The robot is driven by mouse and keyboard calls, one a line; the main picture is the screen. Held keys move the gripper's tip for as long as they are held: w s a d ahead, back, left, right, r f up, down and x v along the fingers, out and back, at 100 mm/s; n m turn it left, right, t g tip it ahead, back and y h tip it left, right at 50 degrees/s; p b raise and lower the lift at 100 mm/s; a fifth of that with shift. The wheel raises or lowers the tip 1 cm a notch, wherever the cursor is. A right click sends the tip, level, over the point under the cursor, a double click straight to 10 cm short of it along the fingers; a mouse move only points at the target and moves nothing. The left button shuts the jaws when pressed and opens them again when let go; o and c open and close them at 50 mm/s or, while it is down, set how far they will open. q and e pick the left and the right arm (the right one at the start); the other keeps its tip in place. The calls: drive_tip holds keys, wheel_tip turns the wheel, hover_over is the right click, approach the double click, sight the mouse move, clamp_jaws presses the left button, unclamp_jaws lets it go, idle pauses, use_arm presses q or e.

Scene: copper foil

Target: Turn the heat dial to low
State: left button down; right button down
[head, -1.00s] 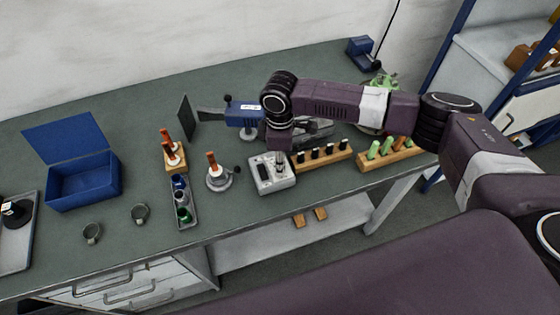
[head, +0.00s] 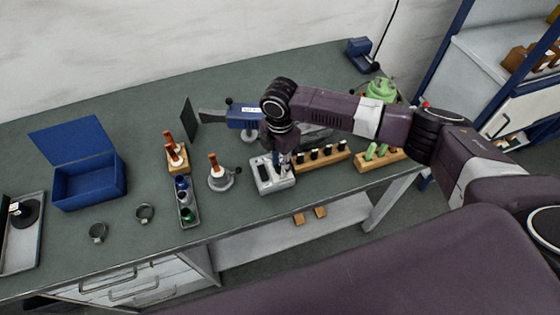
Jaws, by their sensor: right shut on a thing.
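A light grey control box (head: 268,184) stands near the front edge of the bench, with a dark panel on its top left. The heat dial is on the right part of its top and is mostly hidden by my gripper, so its setting cannot be read. My right gripper (head: 283,160) points straight down over that part of the box, with its fingers shut on the heat dial. My left gripper is not in the view.
A grey stand with an orange-handled tool (head: 217,178) is left of the box. Wooden racks (head: 322,157) sit close on the right. A narrow tray of small jars (head: 187,203) and an open blue box (head: 88,185) are farther left.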

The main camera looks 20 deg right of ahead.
drive_tip(key=n, duration=0.4)
drive_tip(key=shift+r+n, duration=0.1)
drive_tip(key=shift+n, duration=2.5)
drive_tip(key=shift+w, duration=0.1)
